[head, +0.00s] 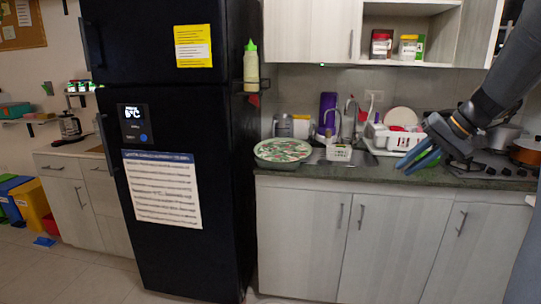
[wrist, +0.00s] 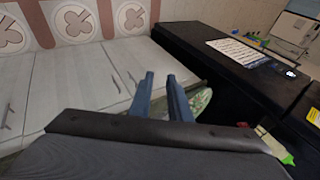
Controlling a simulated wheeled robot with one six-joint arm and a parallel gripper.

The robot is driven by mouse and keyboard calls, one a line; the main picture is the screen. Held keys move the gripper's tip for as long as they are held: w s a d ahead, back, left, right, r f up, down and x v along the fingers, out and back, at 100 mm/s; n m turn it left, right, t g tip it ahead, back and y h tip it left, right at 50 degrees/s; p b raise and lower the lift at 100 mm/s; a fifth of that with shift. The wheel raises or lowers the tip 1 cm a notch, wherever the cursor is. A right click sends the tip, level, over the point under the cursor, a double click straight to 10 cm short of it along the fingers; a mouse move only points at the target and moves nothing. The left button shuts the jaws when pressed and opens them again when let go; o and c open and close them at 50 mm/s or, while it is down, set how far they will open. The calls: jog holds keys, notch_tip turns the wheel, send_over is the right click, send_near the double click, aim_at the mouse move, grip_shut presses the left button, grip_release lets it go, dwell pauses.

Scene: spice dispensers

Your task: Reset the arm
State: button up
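My gripper (head: 418,160) is at the right of the head view, raised in front of the counter's dish rack and stove area. Its blue fingers point down and to the left. In the wrist view my gripper (wrist: 162,78) shows two blue fingers apart with a gap between them and nothing held.
A black fridge (head: 235,150) stands left of the counter, with a green-capped bottle (head: 251,66) on its side. A patterned round tray (head: 283,152) lies by the sink. A white dish rack (head: 400,140) and a pot (head: 524,150) are near my arm. Floor shows at lower left.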

jog(key=s+a+f+g+h, duration=0.1)
jog(key=s+a+f+g, duration=0.1)
jog(key=s+a+f, duration=0.4)
jog(key=s+a+f+g+h, duration=0.1)
jog(key=s+a+f, duration=0.25)
jog(key=a, duration=0.45)
jog(key=s+a+f+n+h, duration=0.1)
jog(key=s+a+f+n, duration=0.1)
jog(key=s+a+f, duration=0.2)
jog(key=s+a+f+n+g+h, duration=0.1)
jog(key=s+a+f, duration=0.3)
jog(key=s, duration=0.7)
jog(key=shift+s+a+f+n+h, duration=0.15)
jog(key=shift+a+f+n+h, duration=0.3)
jog(key=shift+a+h, duration=0.5)
jog(key=shift+a+r, duration=0.1)
jog(key=shift+a, duration=0.05)
